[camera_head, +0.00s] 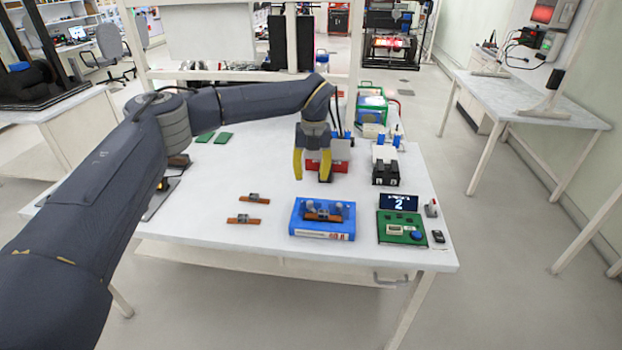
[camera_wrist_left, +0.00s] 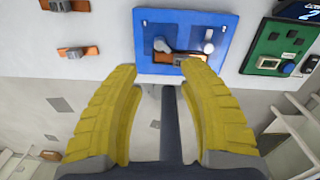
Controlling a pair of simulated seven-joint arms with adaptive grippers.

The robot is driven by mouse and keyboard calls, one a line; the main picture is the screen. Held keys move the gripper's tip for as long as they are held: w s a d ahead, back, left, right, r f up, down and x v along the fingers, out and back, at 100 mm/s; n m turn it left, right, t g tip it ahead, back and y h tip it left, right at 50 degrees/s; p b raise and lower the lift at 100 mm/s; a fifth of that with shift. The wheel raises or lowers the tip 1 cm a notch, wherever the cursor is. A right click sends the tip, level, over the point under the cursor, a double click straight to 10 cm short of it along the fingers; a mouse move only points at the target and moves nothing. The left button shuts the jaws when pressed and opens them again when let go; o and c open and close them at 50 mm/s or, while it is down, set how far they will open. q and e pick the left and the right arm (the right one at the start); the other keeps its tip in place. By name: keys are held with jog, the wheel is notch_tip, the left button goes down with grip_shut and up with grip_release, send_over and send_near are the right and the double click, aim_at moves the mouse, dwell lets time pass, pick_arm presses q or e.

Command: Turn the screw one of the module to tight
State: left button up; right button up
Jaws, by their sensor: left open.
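A blue fixture (camera_head: 322,230) sits at the front middle of the table with a brown and grey module (camera_head: 323,215) on it. Two small grey screw-like posts show on it, at the left (camera_head: 309,205) and the right (camera_head: 338,205). I cannot tell how tight either is. My left gripper (camera_head: 312,172) is open, with yellow fingers pointing down, above and behind the fixture. In the left wrist view, the fixture (camera_wrist_left: 152,20) lies beyond the fingertips of the left gripper (camera_wrist_left: 163,68), and the module (camera_wrist_left: 178,57) shows near them. No right gripper shows.
A green board with a display (camera_head: 398,222) stands to the right of the fixture. Two loose brown modules (camera_head: 243,219) (camera_head: 255,198) lie to the left. Black and white devices (camera_head: 385,172) stand behind. The table between the loose modules and fixture is clear.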

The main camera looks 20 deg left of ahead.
dwell(0.3)
pick_arm(q)
jog(key=f, duration=0.1)
jog(key=s+f, duration=0.1)
jog(key=shift+a+f, duration=0.3)
jog(key=a+r+n+t+h, duration=0.1)
jog(key=a+r+n+h, duration=0.5)
jog(key=n, duration=0.7)
jog(key=n+y, duration=0.1)
jog(key=n, duration=0.3)
send_near(310, 202)
jog(key=x, duration=0.9)
jog(key=shift+d+f, duration=0.1)
jog(key=shift+f, duration=0.3)
grip_shut()
